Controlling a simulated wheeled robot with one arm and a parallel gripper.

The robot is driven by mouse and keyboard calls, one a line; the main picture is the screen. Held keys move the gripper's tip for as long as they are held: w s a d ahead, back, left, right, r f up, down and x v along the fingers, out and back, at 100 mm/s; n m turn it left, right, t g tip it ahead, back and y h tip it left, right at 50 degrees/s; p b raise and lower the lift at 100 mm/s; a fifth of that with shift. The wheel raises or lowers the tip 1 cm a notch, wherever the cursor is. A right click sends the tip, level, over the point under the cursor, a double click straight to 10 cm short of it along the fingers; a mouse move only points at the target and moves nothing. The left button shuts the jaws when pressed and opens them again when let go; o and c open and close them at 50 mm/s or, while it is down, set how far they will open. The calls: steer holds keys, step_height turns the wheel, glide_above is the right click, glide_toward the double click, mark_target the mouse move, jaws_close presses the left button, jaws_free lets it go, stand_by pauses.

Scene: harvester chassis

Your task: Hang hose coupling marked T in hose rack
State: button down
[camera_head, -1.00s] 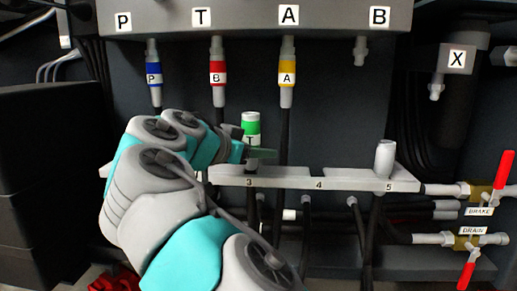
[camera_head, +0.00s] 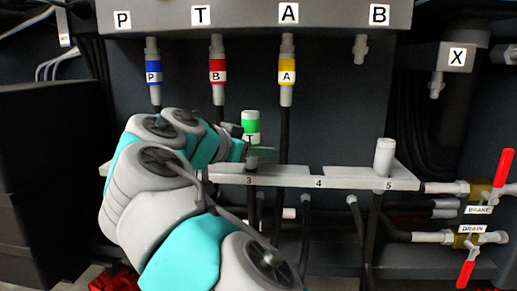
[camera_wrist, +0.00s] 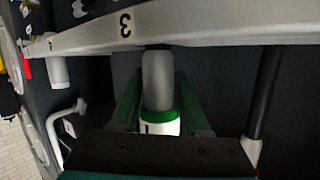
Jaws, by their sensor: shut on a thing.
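The hose coupling marked T (camera_head: 251,125) has a green band and a white label with a partly hidden T. It stands upright just above the hose rack (camera_head: 345,180), over the slot marked 3. My gripper (camera_head: 259,152) reaches in from the left and is shut on this coupling. In the wrist view, the coupling (camera_wrist: 158,82) is between my two green fingers (camera_wrist: 160,112), close to the rack edge marked 3 (camera_wrist: 125,24). Whether the coupling or its hose touches the slot is hidden.
Blue (camera_head: 154,75), red (camera_head: 218,75) and yellow (camera_head: 287,75) couplings hang from ports above the rack. Slot 4 looks empty. Red-handled valves (camera_head: 503,170) are at the right.

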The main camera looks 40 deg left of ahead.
mark_target(258, 124)
step_height(258, 124, up, 6)
steer(key=p, duration=0.7)
steer(key=shift+f, duration=0.15)
stand_by(0.8)
steer(key=shift+f, duration=0.15)
